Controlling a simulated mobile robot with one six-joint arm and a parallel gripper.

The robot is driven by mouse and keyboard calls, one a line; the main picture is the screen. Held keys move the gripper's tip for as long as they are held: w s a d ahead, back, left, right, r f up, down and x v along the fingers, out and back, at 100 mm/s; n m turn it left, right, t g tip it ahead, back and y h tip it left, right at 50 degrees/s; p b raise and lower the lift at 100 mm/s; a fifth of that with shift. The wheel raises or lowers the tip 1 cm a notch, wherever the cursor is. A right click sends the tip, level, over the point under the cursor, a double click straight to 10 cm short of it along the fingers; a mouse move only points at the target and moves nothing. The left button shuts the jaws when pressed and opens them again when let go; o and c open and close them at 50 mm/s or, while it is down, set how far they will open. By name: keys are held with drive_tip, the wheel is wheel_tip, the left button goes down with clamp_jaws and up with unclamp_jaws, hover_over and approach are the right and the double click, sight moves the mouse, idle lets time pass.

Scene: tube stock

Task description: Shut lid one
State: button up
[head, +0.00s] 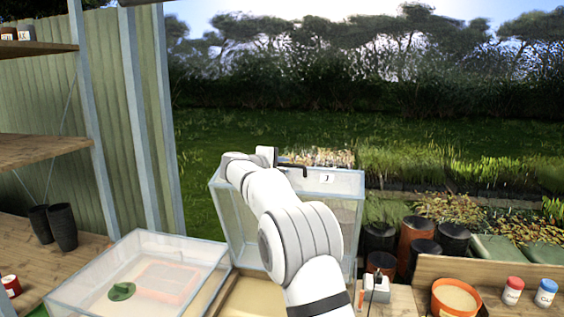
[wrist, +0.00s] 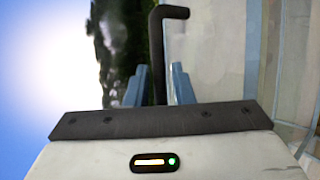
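A clear lid (head: 345,205) with a small white label that seems to read 1 stands raised at the back of a glass-sided frame, behind my arm. A black bent handle (head: 293,166) sticks out at its top edge. My gripper (head: 272,158) is at that top edge, beside the label. In the wrist view the handle (wrist: 158,60) runs between my two blue fingers (wrist: 160,85), which lie close on both sides of it and look shut on it. The lid's clear pane (wrist: 215,45) is to the right. My arm hides much of the frame below.
A second clear box (head: 75,295) at the lower left holds a green round thing (head: 122,291). Shelves with dark pots (head: 62,228) stand at the left. At the right are an orange pot (head: 455,298), a red-capped jar (head: 512,291) and a blue-capped jar (head: 545,293).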

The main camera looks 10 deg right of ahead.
drive_tip(key=shift+x, duration=0.9)
drive_tip(key=shift+c, duration=0.4)
clamp_jaws()
